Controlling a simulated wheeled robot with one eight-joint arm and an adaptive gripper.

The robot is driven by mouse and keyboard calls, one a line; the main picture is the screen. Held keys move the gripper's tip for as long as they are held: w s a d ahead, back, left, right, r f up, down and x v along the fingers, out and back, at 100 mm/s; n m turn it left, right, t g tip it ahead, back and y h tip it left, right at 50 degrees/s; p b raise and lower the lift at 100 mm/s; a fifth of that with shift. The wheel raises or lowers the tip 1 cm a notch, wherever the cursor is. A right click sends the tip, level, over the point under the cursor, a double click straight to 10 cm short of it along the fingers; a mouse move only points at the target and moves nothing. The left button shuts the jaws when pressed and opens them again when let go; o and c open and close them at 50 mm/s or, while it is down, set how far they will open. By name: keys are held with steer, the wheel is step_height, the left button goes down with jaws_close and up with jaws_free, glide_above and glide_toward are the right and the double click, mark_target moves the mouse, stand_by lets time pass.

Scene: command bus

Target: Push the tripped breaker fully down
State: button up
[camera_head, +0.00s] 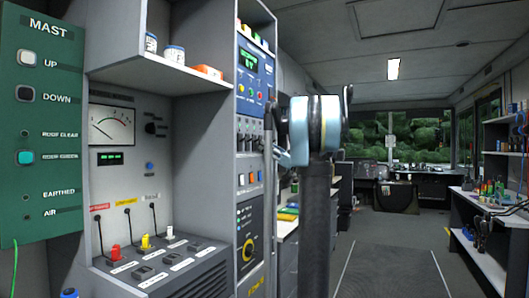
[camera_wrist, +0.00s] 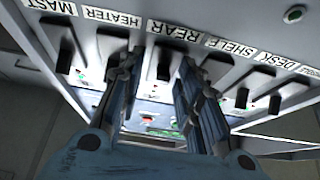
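The lever at the REAR label (camera_wrist: 163,64) shows between my fingers. The levers at the MAST label (camera_wrist: 65,50), SHELF label (camera_wrist: 216,68) and DESK label (camera_wrist: 261,80) are beside it. The HEATER lever is partly hidden by my left finger. I cannot tell which breaker is tripped. My gripper (camera_wrist: 159,70) is open, with a finger on either side of the REAR lever; contact is unclear. In the head view the breaker row (camera_head: 248,134) is small, just left of my gripper.
A shelf (camera_head: 170,76) with cans and a green mast panel (camera_head: 42,120) stand left. The aisle floor (camera_head: 390,270) to the right is clear.

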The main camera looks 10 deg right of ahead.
steer(key=v, duration=1.2)
